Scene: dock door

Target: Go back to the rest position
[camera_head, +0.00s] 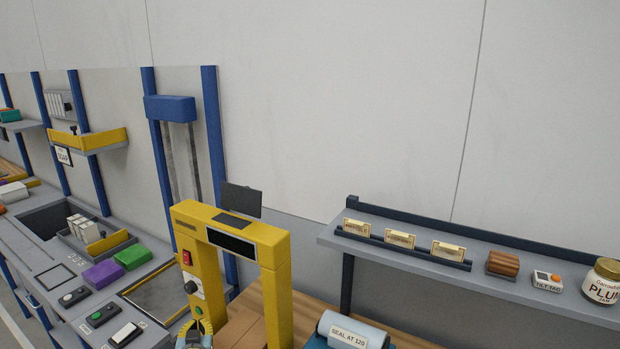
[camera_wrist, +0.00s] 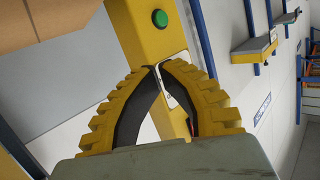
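My gripper (camera_wrist: 157,67) fills the lower middle of the wrist view. Its two yellow ribbed fingers with black inner pads curve together until the tips meet or nearly meet. I see nothing held between them. Behind the tips is a yellow post with a green button (camera_wrist: 160,18) and a pale plate. In the head view my gripper (camera_head: 194,332) shows only in part at the bottom edge. It is in front of the lower part of the yellow frame (camera_head: 277,300), close to its green button. Whether it touches the frame I cannot tell.
The yellow frame carries a red switch (camera_head: 187,257) and a dial. A blue sealer (camera_head: 352,333) stands right of it. A shelf (camera_head: 450,262) at right holds cards, a brown block and a jar (camera_head: 603,282). A grey bench at left holds purple (camera_head: 103,273) and green (camera_head: 132,257) blocks.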

